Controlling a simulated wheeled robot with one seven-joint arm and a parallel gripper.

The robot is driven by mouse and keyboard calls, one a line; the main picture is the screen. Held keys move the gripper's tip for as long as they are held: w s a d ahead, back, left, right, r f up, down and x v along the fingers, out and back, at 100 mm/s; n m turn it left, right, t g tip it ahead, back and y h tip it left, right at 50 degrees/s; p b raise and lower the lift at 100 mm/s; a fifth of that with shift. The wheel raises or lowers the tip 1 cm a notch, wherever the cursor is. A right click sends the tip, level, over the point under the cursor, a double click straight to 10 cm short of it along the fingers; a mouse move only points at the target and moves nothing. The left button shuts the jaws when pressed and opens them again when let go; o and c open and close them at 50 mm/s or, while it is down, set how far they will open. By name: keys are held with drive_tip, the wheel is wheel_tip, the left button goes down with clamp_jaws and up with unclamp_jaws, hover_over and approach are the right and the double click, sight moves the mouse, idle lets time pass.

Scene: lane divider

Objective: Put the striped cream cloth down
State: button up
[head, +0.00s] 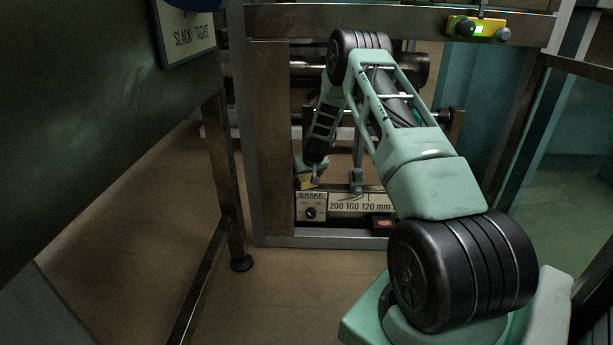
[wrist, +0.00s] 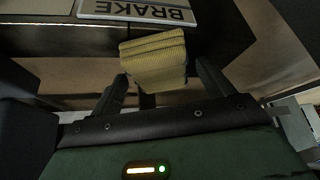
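The striped cream cloth (wrist: 155,62) is a folded, ribbed, yellowish pad between my two fingertips in the wrist view. My gripper (wrist: 160,82) is closed about it, one dark finger on each side; the right-hand contact is dim. In the head view, my gripper (head: 313,172) hangs low at the end of my arm, inside the machine frame, just above the plate marked BRAKE. A small yellowish bit of the cloth (head: 305,183) shows there beside the fingers, and the rest is hidden.
The BRAKE plate (head: 311,206) with its knob and a 200 160 120 mm scale (head: 361,207) lie below my gripper. An upright grey post (head: 356,180) stands just right. A wooden post (head: 269,140) bounds the left. A dark panel (head: 80,120) fills the far left.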

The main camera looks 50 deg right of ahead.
drive_tip(key=p+v, duration=0.6)
drive_tip(key=v, duration=0.6)
drive_tip(key=shift+r, duration=0.2)
